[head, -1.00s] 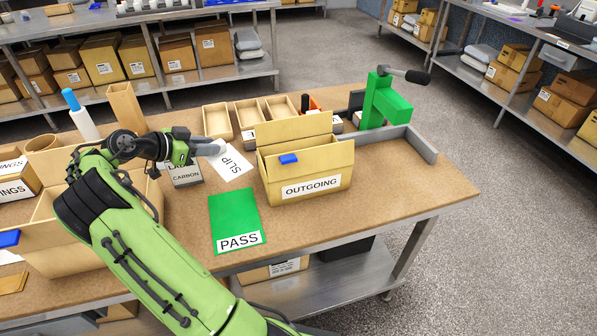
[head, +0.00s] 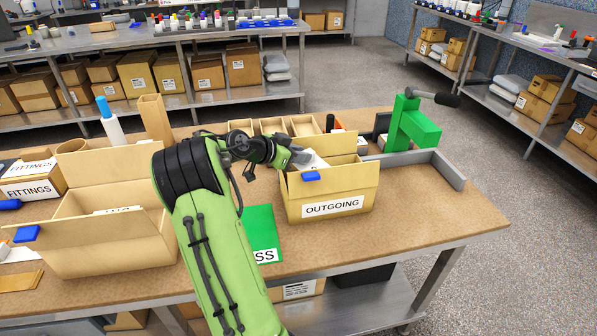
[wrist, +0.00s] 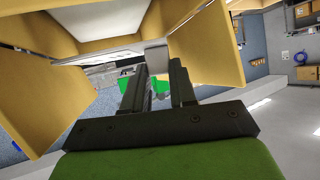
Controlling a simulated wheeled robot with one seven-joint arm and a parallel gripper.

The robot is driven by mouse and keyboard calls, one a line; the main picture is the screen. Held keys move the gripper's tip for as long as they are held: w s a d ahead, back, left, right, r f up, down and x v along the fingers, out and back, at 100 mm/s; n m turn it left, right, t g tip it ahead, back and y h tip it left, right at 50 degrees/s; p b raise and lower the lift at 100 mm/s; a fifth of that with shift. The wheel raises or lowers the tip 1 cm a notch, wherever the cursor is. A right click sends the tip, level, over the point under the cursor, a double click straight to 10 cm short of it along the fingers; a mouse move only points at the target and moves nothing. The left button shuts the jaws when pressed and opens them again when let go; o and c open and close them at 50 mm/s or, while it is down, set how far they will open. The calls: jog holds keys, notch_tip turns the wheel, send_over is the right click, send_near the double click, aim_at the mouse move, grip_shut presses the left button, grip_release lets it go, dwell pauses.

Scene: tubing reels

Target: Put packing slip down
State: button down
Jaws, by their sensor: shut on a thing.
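The white packing slip (head: 316,161) shows at the tip of my gripper (head: 303,158) in the head view, over the open top of the OUTGOING box (head: 352,193). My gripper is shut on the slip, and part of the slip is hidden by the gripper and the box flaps. In the wrist view the two dark fingers of my gripper (wrist: 158,80) point between the cardboard flaps of the box (wrist: 205,45). A blue piece (head: 311,176) sits on the box's front flap.
A green PASS mat (head: 262,226) lies left of the box, partly behind my arm. Behind are small open trays (head: 303,125). A green stand (head: 412,125) is at the right, and another open box (head: 115,240) at the left. The table's right front is clear.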

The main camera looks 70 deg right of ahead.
jog(key=f, duration=0.3)
jog(key=f+b, duration=0.1)
jog(key=f, duration=0.1)
jog(key=shift+a+f, duration=0.1)
jog(key=shift+a, duration=0.25)
jog(key=shift+d+f, duration=0.15)
jog(key=shift+f, duration=0.2)
jog(key=shift+w+d, duration=0.1)
jog(key=shift+w, duration=0.05)
jog(key=c, duration=1.2)
grip_release()
jog(key=shift+r, duration=0.1)
jog(key=shift+o, duration=0.2)
jog(key=shift+d, duration=0.1)
jog(key=shift+r, duration=0.1)
